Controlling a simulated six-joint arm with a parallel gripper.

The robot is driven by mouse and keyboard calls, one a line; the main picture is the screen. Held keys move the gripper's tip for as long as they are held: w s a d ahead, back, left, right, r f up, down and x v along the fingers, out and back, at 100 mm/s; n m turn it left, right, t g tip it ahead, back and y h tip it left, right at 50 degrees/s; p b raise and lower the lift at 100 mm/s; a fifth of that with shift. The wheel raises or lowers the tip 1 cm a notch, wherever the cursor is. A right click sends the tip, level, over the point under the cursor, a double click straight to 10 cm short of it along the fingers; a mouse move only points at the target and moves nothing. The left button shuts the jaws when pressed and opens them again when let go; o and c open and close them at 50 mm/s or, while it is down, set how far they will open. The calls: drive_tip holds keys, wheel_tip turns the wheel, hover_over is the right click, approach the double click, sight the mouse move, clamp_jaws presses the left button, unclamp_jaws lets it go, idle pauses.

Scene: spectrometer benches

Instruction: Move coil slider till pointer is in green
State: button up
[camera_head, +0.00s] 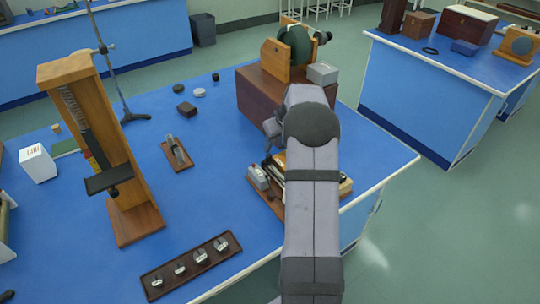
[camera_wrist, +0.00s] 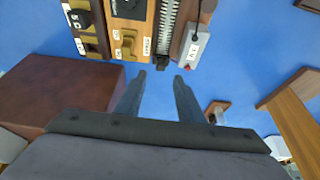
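In the wrist view, a long ribbed coil (camera_wrist: 168,22) runs from the top edge, between a wooden panel (camera_wrist: 128,30) with brass-coloured fittings and a brown board bearing a grey labelled block (camera_wrist: 194,46). My gripper (camera_wrist: 160,80) is open and empty, its two dark fingers apart, with blue bench between them and the coil beyond their tips. In the head view, my arm covers much of this apparatus; a grey box (camera_head: 258,176) and part of its wooden base show at the left. I cannot make out the slider, the pointer or a green zone.
A tall wooden stand (camera_head: 115,150) with a hanging spring stands at the left. A tray of weights (camera_head: 190,264) lies at the front, a small wooden block with a glass piece (camera_head: 177,153) mid-bench. A large brown box (camera_head: 252,98) stands behind my arm. Blue bench around the small block is clear.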

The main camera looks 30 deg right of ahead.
sight(269, 155)
drive_tip(key=shift+p+x, duration=1.4)
drive_tip(key=shift+x, duration=2.25)
drive_tip(key=shift+s, duration=0.1)
clamp_jaws()
